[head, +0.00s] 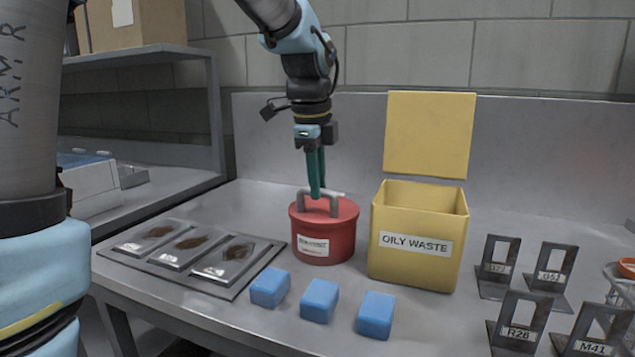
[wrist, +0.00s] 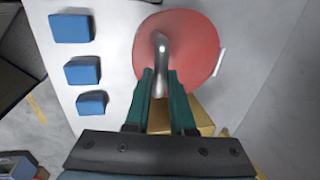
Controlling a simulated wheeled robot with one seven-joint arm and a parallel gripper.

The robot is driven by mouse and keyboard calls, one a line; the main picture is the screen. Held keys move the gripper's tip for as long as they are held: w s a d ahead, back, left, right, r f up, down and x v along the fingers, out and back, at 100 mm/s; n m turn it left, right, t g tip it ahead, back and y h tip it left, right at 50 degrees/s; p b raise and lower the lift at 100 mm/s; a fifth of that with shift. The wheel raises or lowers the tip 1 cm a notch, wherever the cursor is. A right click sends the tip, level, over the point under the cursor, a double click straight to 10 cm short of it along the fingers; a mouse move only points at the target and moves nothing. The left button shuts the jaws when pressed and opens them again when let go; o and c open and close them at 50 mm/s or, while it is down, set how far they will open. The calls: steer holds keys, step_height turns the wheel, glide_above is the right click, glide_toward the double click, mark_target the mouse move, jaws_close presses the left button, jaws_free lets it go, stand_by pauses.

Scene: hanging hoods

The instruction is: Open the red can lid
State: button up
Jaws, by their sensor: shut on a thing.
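The red can (head: 324,243) stands upright on the grey bench, with a white label on its front. Its red lid (head: 345,211) sits on top and carries a grey arched handle (head: 303,203). My gripper (head: 316,192) points down from above with its green fingers shut on the handle. In the wrist view the round red lid (wrist: 197,40) fills the upper middle. The grey handle (wrist: 161,48) runs down between the fingertips of my gripper (wrist: 160,85) there. The lid appears seated on the can, and I see no clear gap under it.
A yellow bin (head: 415,262) labelled OILY WASTE stands open just right of the can, its lid raised. Blue blocks (head: 320,300) lie in front. A tray (head: 188,253) with metal dishes lies left. Black labelled stands (head: 519,318) are at right.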

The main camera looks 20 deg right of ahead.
jaws_close()
stand_by(0.8)
steer(key=shift+r, duration=0.1)
